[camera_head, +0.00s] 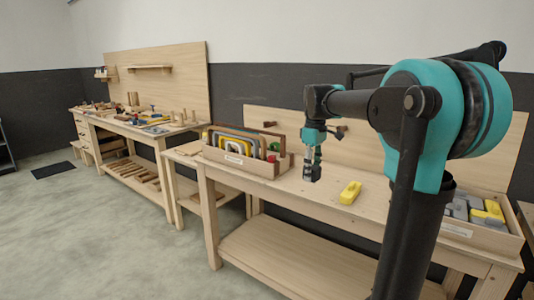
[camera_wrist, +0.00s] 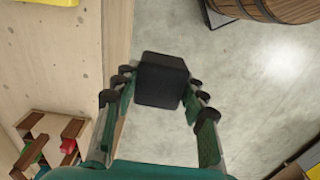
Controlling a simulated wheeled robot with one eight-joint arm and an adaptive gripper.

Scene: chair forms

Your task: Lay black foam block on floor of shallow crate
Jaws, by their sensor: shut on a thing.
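My gripper (camera_head: 312,168) hangs above the front part of the workbench, between a slotted box and a yellow block. In the wrist view its fingers (camera_wrist: 160,92) are closed around the black foam block (camera_wrist: 162,80), a dark rounded cube. The block shows small and dark in the head view (camera_head: 312,175) at the fingertips. The shallow wooden crate (camera_head: 462,233) stands at the right end of the bench, apart from the gripper. Grey and yellow blocks lie in it; my arm hides its left part and much of its floor.
A yellow block (camera_head: 350,192) lies on the workbench (camera_head: 290,190). The slotted wooden box (camera_head: 240,161) with upright boards stands to the left. My arm passes in front of the bench's right half. A barrel (camera_wrist: 268,8) stands on the floor in the wrist view.

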